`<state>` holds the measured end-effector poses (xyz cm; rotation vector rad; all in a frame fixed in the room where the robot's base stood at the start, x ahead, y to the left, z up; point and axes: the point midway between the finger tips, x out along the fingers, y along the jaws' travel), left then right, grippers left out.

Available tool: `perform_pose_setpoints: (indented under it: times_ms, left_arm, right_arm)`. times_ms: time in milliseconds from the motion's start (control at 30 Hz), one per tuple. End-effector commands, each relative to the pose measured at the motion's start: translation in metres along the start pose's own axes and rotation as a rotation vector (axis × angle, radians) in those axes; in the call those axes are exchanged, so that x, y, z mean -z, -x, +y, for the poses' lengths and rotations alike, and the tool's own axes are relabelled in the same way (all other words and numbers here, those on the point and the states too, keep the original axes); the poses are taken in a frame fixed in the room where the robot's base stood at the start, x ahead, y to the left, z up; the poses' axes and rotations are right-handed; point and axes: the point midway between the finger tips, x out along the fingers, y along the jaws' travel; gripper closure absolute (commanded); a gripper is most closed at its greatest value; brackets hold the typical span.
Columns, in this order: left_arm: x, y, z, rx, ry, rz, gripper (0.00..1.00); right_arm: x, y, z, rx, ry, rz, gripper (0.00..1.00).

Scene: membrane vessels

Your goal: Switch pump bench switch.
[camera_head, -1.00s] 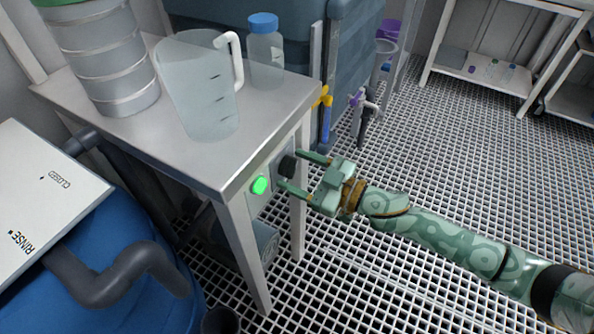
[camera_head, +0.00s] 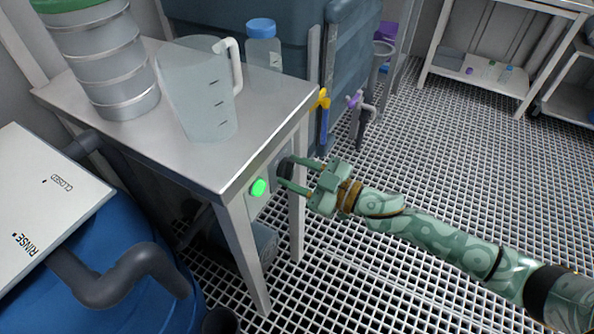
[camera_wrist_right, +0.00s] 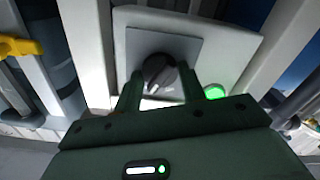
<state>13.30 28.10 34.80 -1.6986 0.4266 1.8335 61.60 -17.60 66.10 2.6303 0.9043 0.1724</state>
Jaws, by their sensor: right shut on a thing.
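The pump bench switch is a dark round knob (camera_head: 285,167) on a pale panel below the bench's edge. A lit green button (camera_head: 258,187) sits beside it. My right gripper (camera_head: 286,174) reaches the knob from the right, its two green fingers on either side of it. In the right wrist view the knob (camera_wrist_right: 159,74) shows between the fingers on a grey square plate (camera_wrist_right: 166,50), with the green light (camera_wrist_right: 214,92) to its right. The right gripper is shut on the knob. My left gripper is not in view.
The metal bench (camera_head: 180,140) carries a clear jug (camera_head: 200,95), a blue-capped bottle (camera_head: 262,50) and a stacked cylinder (camera_head: 105,65). A yellow-handled valve (camera_head: 323,100) is behind the bench's right leg. A blue drum (camera_head: 130,240) stands at left. Open grating floor (camera_head: 450,150) lies to the right.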

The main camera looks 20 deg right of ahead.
Motion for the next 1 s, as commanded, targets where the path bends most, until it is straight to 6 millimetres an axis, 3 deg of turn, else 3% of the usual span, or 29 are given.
perform_pose_setpoints:
  times_ms: [500,1000]
  left_arm:
    - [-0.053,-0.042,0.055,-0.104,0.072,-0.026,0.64]
    - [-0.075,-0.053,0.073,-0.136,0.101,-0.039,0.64]
  right_arm:
    - [0.002,0.0,0.0,0.0,0.458,0.0,0.82]
    - [-0.001,0.001,-0.001,0.002,0.837,-0.001,0.82]
